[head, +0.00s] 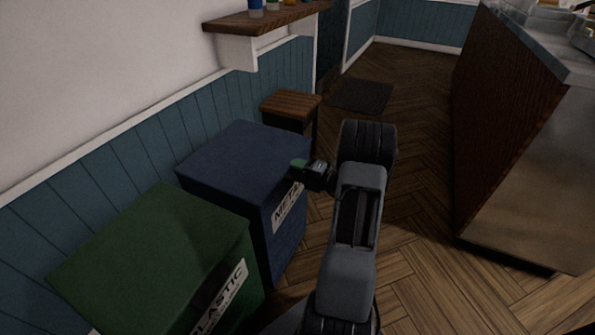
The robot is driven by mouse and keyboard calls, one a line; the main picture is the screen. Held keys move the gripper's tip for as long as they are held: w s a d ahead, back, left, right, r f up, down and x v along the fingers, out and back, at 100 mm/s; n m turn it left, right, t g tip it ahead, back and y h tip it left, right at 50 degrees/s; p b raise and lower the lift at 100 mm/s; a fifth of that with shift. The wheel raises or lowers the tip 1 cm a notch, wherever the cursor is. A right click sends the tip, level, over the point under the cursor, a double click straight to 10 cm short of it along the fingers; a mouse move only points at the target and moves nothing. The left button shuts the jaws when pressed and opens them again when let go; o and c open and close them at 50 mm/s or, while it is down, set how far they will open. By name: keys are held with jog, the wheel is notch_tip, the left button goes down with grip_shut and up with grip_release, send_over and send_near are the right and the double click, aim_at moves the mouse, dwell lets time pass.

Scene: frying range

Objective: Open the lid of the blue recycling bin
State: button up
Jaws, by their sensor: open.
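The blue bin (285,240) stands against the panelled wall, with a white label on its front that is partly hidden. Its blue lid (235,158) lies flat and closed on top. My gripper (298,164) is at the lid's right front edge, near the far corner. It is small and dark in this view, and I cannot tell whether it touches the lid. My arm reaches up from the bottom of the picture on the right of the bin.
A green bin (155,255) labelled plastic stands to the left, nearer to me. A small wooden stool (291,104) is behind the blue bin. A wall shelf (262,18) hangs above. A counter (520,150) is at right. The wooden floor (420,190) between is clear.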

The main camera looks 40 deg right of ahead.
grip_shut()
dwell(0.3)
jog(key=shift+r, duration=0.1)
